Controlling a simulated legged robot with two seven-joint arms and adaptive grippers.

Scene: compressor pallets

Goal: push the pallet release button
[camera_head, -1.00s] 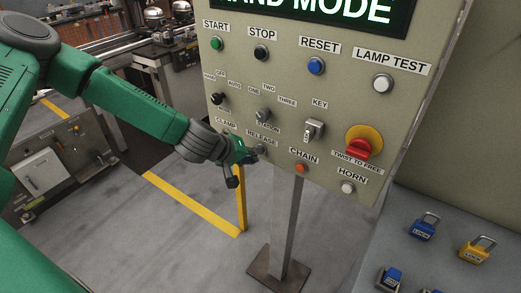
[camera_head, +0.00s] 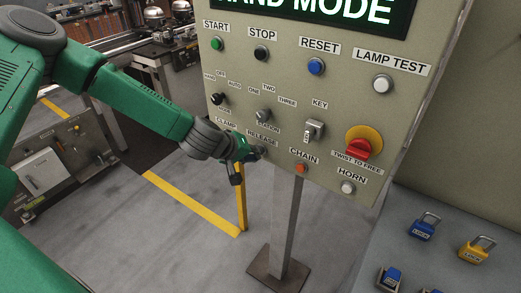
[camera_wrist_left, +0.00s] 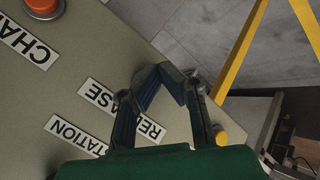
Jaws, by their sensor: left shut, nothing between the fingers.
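The grey-green control panel (camera_head: 225,75) carries a RELEASE label (camera_head: 263,139), with a small dark, greyish button (camera_head: 261,151) just below it. My left gripper (camera_head: 250,155) is shut and empty, its fingertips at this button. The fingers cover part of it, and I cannot tell whether they touch it or press it in. My right gripper is not in view.
The orange CHAIN button (camera_head: 301,168), key switch (camera_head: 314,131) and station knob (camera_head: 263,116) are close by. A yellow button (camera_wrist_left: 228,133) shows beside the fingers in the wrist view. Below is the panel's post (camera_head: 285,225). Padlocks (camera_head: 422,227) lie on a surface at right.

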